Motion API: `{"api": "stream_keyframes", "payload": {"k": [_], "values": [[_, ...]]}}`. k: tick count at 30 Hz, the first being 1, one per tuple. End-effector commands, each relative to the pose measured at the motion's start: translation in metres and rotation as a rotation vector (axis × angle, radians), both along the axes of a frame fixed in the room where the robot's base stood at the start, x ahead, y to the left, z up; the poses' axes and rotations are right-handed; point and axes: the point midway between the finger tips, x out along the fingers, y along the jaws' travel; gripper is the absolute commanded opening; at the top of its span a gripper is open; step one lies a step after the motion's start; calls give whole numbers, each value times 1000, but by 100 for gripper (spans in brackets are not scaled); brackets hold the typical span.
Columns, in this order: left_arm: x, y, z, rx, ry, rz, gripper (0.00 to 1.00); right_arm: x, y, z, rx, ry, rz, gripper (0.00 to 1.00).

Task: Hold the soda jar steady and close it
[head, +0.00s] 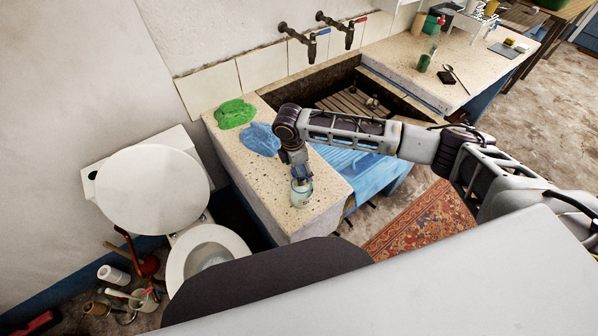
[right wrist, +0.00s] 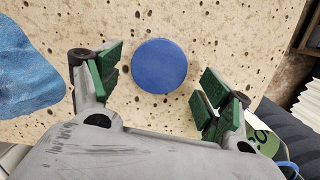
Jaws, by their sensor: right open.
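The soda jar (head: 301,193), small and pale with a bluish-green tint, stands near the front end of the stone counter (head: 252,178). My right gripper (head: 301,176) reaches down over it from above. In the right wrist view a round blue lid (right wrist: 159,66) shows from above, between the two open green-padded fingers of this gripper (right wrist: 163,88). The fingers are apart from the lid on both sides. The jar body is hidden beneath the lid there, and I cannot tell how tightly the lid sits. My left gripper is not in view.
Green (head: 235,113) and blue (head: 262,139) cloths lie on the counter behind the jar. A trough (head: 335,85) lies beyond. A toilet (head: 205,255) stands at the left below the counter. A green bottle (head: 428,55) stands on the far counter.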

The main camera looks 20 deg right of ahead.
Motion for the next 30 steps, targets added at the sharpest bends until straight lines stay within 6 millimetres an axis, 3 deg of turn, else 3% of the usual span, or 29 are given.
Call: {"api": "stream_keyframes", "payload": {"k": [3,11,23,30], "values": [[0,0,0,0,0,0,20,0,0,0,0,0,0,77],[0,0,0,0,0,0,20,0,0,0,0,0,0,46],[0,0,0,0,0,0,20,0,0,1,0,0,0,46],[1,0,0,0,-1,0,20,1,0,15,1,-1,0,46]]}}
